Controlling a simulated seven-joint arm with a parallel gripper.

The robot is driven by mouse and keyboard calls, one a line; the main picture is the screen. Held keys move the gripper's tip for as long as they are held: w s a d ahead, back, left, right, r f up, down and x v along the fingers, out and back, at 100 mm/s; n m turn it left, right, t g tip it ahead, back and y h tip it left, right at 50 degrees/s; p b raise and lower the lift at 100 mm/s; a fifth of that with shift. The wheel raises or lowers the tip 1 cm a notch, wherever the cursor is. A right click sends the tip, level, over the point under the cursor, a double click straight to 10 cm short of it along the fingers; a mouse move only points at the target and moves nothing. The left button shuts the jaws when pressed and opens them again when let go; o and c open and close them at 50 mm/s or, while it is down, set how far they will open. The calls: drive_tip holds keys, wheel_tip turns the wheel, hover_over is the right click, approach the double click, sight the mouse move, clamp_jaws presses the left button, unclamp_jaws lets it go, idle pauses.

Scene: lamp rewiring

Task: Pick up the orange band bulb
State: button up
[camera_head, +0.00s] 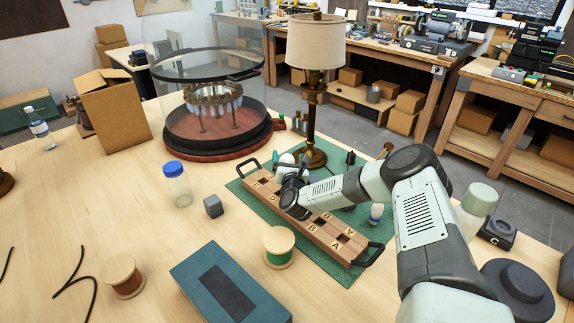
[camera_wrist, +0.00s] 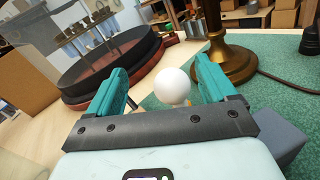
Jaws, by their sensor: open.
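In the wrist view a round white bulb (camera_wrist: 172,85) stands between the two teal fingers of my gripper (camera_wrist: 163,70). A small tan-orange patch shows at its lower edge; the rest of its base is hidden by the gripper bar. The fingers are open, with a gap visible on both sides of the bulb. In the head view my gripper (camera_head: 286,160) is low over the green mat (camera_head: 346,275), behind the wooden lettered rack (camera_head: 318,234) and left of the lamp base. My wrist hides part of the rack, and I cannot clearly separate the bulb from the gripper there.
The lamp (camera_head: 312,110) stands close behind and right of my gripper. A round glass-domed display (camera_head: 205,150) is at the back left. Another white bulb (camera_head: 376,213) with a blue band stands right of the rack. A thread spool (camera_head: 279,247) and blue box (camera_head: 228,285) are in front.

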sight(287, 159)
wheel_tip(287, 159, down, 4)
drive_tip(key=shift+w+r, duration=0.1)
drive_tip(key=shift+w+a, duration=0.15)
drive_tip(key=shift+w, duration=1.1)
drive_tip(key=shift+w+a, duration=0.1)
drive_tip(key=shift+w, duration=1.1)
drive_tip(key=shift+c, duration=0.3)
drive_tip(key=c, duration=1)
drive_tip(key=shift+c, duration=0.2)
